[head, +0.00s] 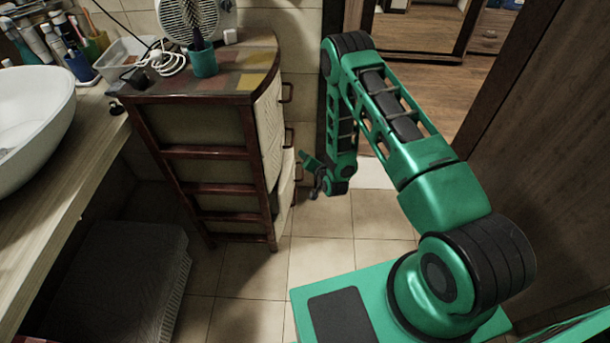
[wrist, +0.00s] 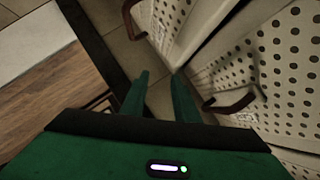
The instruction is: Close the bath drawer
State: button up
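The drawer cabinet (head: 215,150) has a dark red-brown frame, and its drawer fronts face right in the head view. A lower drawer (head: 284,197) seems to stick out a little from the frame; how far is hard to tell. In the wrist view, pale perforated drawer fronts (wrist: 285,60) show with two brown handles, one at the top (wrist: 130,18) and one at the right (wrist: 232,103). My gripper (head: 311,172) is low beside the drawer fronts. Its two green fingers (wrist: 160,75) are apart with nothing between them, left of the right-hand handle. Any contact cannot be told.
A counter with a white basin (head: 35,120) is on the left, with a dark grey woven box (head: 120,285) below. A fan (head: 190,20) and a green cup (head: 203,62) stand on the cabinet. Tiled floor (head: 322,225) is clear near my gripper. A doorway is behind my arm.

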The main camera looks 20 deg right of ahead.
aim_at(303, 173)
jog(key=s+a+f+m+t+h, duration=0.1)
jog(key=s+f+m+t, duration=0.15)
jog(key=s+f, duration=0.7)
jog(key=shift+m, duration=0.35)
jog(key=x, duration=1.1)
jog(key=shift+w, duration=0.25)
jog(key=shift+c, duration=0.3)
grip_shut()
